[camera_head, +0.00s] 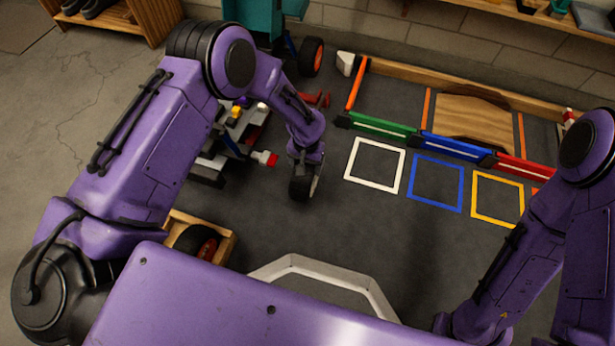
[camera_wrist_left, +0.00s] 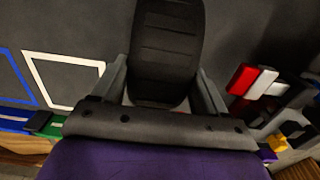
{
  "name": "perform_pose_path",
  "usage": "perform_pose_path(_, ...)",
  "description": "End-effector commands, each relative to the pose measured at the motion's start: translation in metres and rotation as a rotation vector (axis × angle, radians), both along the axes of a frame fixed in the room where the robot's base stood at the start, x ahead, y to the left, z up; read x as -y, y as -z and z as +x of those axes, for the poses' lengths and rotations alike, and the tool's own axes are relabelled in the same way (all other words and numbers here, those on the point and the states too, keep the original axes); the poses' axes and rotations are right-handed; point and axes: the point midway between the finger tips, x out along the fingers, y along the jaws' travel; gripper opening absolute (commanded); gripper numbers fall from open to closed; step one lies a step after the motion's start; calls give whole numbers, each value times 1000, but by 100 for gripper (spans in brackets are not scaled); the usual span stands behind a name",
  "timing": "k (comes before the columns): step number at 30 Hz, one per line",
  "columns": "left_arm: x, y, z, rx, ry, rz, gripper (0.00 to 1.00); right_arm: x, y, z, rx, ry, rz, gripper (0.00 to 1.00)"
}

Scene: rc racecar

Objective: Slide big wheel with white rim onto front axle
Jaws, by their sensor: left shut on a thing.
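My left gripper (camera_head: 305,160) is shut on a big wheel with a black tyre (camera_head: 300,186); a pale rim edge shows on its right side. In the left wrist view the tyre (camera_wrist_left: 167,45) stands between the two fingers and its rim face is hidden. The car (camera_head: 232,135) is left of the gripper, partly hidden by my left arm. A stub with a white and red end (camera_head: 265,158), seemingly an axle, sticks out toward the wheel. It also shows in the left wrist view (camera_wrist_left: 254,82), apart from the wheel. My right gripper is not in view.
A wooden tray (camera_head: 228,247) holds a red-rimmed wheel (camera_head: 207,247). A teal thing with a red-rimmed wheel (camera_head: 312,57) stands at the back. Floor right of the held wheel is clear.

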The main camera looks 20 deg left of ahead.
Motion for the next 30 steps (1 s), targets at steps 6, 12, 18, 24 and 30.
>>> perform_pose_path(6,0,-17,1,2,-1,0,18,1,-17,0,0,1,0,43)
perform_pose_path(12,0,-29,1,2,-1,0,18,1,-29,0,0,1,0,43)
perform_pose_path(18,0,-40,1,2,1,0,18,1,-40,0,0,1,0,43)
perform_pose_path(24,0,-41,1,2,0,0,18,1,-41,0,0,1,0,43)
perform_pose_path(30,-4,-37,2,3,-1,1,18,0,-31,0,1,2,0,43)
